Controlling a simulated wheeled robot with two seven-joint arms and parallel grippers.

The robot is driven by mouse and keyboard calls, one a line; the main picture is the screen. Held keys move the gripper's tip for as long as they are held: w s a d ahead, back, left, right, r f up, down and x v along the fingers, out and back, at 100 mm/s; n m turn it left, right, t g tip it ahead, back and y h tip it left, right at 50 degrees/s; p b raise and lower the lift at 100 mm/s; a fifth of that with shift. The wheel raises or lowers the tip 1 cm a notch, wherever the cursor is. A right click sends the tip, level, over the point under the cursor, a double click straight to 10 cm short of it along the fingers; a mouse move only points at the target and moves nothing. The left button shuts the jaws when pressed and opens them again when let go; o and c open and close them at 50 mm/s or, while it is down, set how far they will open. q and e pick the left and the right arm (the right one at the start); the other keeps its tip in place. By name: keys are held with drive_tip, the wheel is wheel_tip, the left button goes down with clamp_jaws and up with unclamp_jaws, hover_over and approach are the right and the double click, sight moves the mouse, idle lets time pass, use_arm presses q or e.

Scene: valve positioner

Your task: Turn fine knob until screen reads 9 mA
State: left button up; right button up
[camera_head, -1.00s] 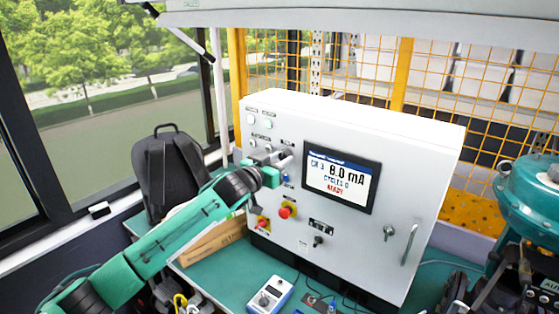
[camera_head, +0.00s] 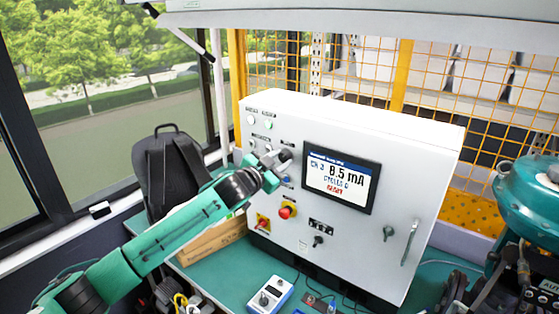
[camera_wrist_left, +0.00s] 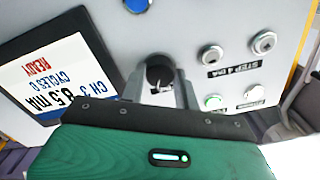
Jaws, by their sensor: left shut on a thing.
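The control box (camera_head: 360,145) stands on the bench. Its screen (camera_head: 341,179) reads 8.5 mA, with CH 3, CYCLES 0 and READY; the screen also shows in the left wrist view (camera_wrist_left: 62,80). My left gripper (camera_head: 284,157) is at the panel's upper left, beside the screen. In the left wrist view, its two fingers (camera_wrist_left: 160,82) are shut around a black knob (camera_wrist_left: 160,70), one on each side. The gripper hides part of this knob and its label in the head view. My right gripper is not in view.
A red knob (camera_head: 287,210), a red-yellow switch (camera_head: 263,222) and a small black knob (camera_head: 318,241) sit lower on the panel. A blue-white meter (camera_head: 270,295) lies on the bench. A black backpack (camera_head: 168,170) stands at left, and a teal valve actuator (camera_head: 530,188) at right.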

use_arm(q)
drive_tip(key=shift+m, duration=1.2)
drive_tip(key=o, duration=1)
drive_tip(key=shift+c, duration=0.2)
